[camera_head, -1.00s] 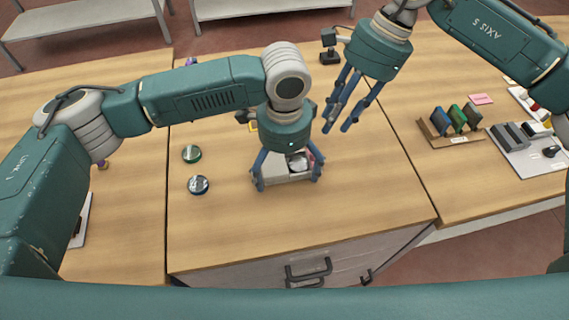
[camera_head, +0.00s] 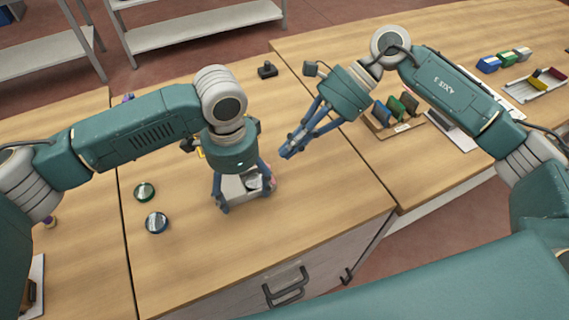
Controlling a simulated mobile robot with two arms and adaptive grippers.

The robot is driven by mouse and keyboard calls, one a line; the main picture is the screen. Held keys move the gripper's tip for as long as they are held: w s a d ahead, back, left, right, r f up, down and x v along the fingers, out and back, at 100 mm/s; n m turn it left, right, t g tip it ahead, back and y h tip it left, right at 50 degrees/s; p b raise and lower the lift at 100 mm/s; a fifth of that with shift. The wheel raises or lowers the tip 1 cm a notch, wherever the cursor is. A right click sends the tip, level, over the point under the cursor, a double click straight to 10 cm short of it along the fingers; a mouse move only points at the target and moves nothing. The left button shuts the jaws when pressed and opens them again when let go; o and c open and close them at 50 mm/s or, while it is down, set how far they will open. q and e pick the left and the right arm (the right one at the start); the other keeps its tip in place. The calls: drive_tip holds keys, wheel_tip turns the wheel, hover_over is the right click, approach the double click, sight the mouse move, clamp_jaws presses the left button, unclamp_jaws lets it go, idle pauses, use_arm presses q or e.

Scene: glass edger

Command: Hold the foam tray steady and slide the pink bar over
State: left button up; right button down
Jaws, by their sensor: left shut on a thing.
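The pale grey foam tray (camera_head: 233,187) sits on the middle bench, partly hidden by my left gripper. My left gripper (camera_head: 243,196) points down with its blue fingers on either side of the tray, shut on it. A small patch of pink (camera_head: 273,181) shows at the tray's right edge behind a finger; it may be the pink bar, mostly hidden. A shiny round item (camera_head: 254,182) shows between the fingers. My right gripper (camera_head: 288,150) hangs above the bench to the upper right of the tray, apart from it. Its finger gap is unclear.
A green-rimmed disc (camera_head: 145,191) and a blue-rimmed disc (camera_head: 157,222) lie left of the tray. A wooden rack (camera_head: 380,124) with coloured blocks stands on the right bench. A small black device (camera_head: 267,70) stands at the back. The bench front is clear.

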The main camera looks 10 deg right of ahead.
drive_tip(key=d+m+t+y, duration=0.1)
drive_tip(key=d, duration=0.2)
drive_tip(key=s+d+f+m+t, duration=0.1)
drive_tip(key=d, duration=0.3)
drive_tip(key=d+f+m+t+y, duration=0.1)
drive_tip(key=d+m, duration=0.1)
drive_tip(key=d, duration=0.1)
drive_tip(key=shift+s+d+f+y, duration=0.2)
drive_tip(key=shift+s+d+y, duration=0.05)
drive_tip(key=shift+s+y, duration=0.05)
drive_tip(key=shift+d+t, duration=0.4)
drive_tip(key=shift+d, duration=0.2)
drive_tip(key=x, duration=0.4)
drive_tip(key=r+x, duration=0.1)
drive_tip(key=x, duration=0.7)
drive_tip(key=shift+w+a+r, duration=0.1)
drive_tip(key=shift+a, duration=0.35)
drive_tip(key=shift+w+a, duration=0.15)
drive_tip(key=shift+a, duration=0.5)
